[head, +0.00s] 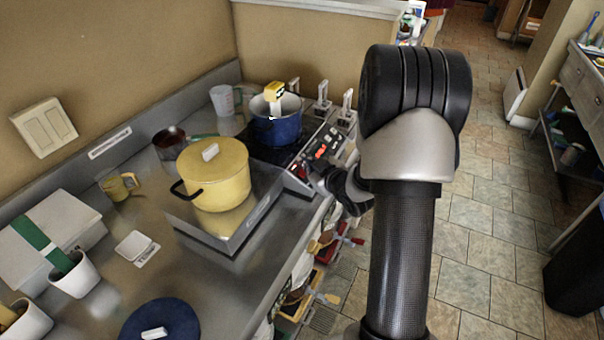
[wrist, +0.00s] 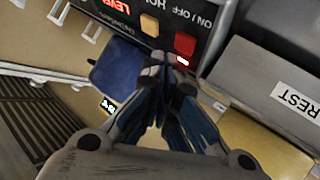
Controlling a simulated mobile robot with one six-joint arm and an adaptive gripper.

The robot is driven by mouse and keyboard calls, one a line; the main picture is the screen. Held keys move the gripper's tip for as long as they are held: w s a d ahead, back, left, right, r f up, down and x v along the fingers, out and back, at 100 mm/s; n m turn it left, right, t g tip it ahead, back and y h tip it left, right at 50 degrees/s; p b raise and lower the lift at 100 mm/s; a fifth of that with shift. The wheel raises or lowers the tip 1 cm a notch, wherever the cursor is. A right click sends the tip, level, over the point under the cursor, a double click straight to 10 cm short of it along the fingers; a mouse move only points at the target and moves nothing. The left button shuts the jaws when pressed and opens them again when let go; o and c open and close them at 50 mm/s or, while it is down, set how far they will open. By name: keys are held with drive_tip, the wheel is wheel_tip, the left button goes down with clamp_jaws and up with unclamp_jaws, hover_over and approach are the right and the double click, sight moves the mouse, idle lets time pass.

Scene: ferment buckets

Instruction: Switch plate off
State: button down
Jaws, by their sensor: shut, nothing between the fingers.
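The hot plate's control panel (head: 318,156) faces the front edge of the counter, with a glowing red display. In the wrist view, the panel (wrist: 213,14) carries a red button (wrist: 185,43) under the ON / OFF label and a yellow button (wrist: 149,25). A small white-and-red light glows at the red button's lower edge. My gripper (wrist: 165,72) is shut and empty, its fingertips right by the red button; I cannot tell whether they touch it. A blue pot (head: 276,129) stands on the plate and shows in the wrist view (wrist: 122,72).
A yellow lidded pot (head: 214,174) stands on a steel block (head: 222,234) labelled REST in the wrist view (wrist: 268,88), beside the plate. A saucepan (head: 169,141) and measuring jug (head: 226,99) stand behind. Tools hang below the counter edge. Tiled floor (head: 468,255) lies open at right.

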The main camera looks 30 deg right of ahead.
drive_tip(key=shift+f, duration=0.15)
drive_tip(key=shift+w+a+f+b, duration=0.1)
drive_tip(key=shift+w+f+b, duration=0.15)
drive_tip(key=shift+b, duration=0.3)
drive_tip(key=shift+w+a+f+b, duration=0.15)
drive_tip(key=shift+f+b, duration=0.25)
drive_tip(key=shift+b, duration=0.05)
idle(0.6)
drive_tip(key=shift+r, duration=0.1)
drive_tip(key=shift+s+d+r+p, duration=0.25)
drive_tip(key=shift+s+r+p, duration=0.15)
drive_tip(key=shift+r+p, duration=0.25)
drive_tip(key=shift+r, duration=0.1)
wheel_tip(320, 180, up, 5)
drive_tip(key=s+d+p, duration=0.1)
drive_tip(key=s+p, duration=0.1)
drive_tip(key=p, duration=0.2)
drive_tip(key=shift+s+d, duration=0.25)
drive_tip(key=shift+s, duration=0.05)
drive_tip(key=shift+w+r, duration=0.1)
drive_tip(key=shift+r, duration=0.1)
idle(0.3)
